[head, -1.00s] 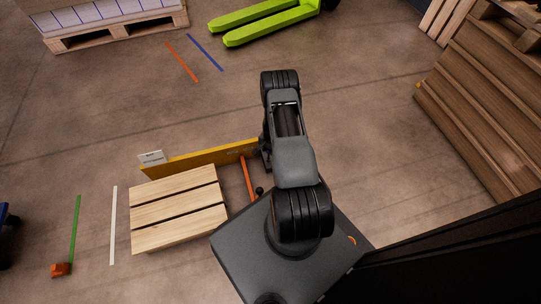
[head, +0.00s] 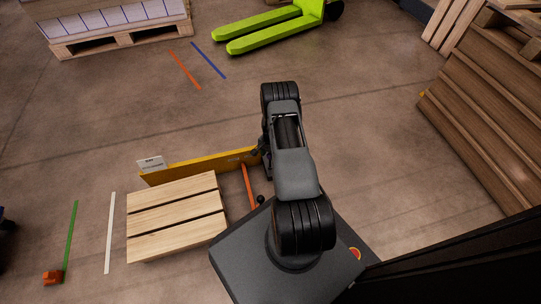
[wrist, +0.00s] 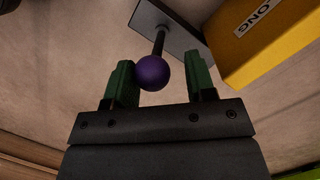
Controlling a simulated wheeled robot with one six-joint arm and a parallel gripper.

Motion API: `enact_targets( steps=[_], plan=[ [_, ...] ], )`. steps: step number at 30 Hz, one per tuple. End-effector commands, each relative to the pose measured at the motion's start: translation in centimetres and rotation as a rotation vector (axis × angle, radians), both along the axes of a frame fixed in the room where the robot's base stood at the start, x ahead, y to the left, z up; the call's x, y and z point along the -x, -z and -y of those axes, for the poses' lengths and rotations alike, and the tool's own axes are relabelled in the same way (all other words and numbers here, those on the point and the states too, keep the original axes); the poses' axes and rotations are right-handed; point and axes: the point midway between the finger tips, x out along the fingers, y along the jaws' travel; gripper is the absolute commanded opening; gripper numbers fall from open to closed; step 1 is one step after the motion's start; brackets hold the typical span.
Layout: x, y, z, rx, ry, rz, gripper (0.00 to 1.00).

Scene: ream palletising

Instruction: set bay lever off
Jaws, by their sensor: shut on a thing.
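The bay lever shows in the wrist view as a purple ball knob (wrist: 153,73) on a dark rod. In the head view my arm hides most of the lever and gripper, at the right end of the yellow beam (head: 200,166).
A slatted wooden pallet (head: 175,218) lies in front of the beam. An orange bar (head: 249,186) lies between pallet and my base. A brown stack (head: 490,120) stands at right; a green pallet truck (head: 265,30) is at the back. Mid-floor is clear.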

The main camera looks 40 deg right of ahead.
Motion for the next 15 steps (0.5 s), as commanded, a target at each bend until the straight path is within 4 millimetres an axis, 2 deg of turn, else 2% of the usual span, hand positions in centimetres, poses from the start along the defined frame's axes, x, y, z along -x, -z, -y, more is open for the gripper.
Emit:
enact_targets(
  steps=[1, 6, 15],
  plan=[
    [-0.78, -0.34, 0.21, 0.009, -0.002, 0.019, 0.43],
    [-0.58, -0.35, 0.50, 0.009, 0.002, 0.017, 0.60],
    [-0.23, -0.22, 0.46, 0.006, 0.003, 0.009, 0.61]
  ],
)
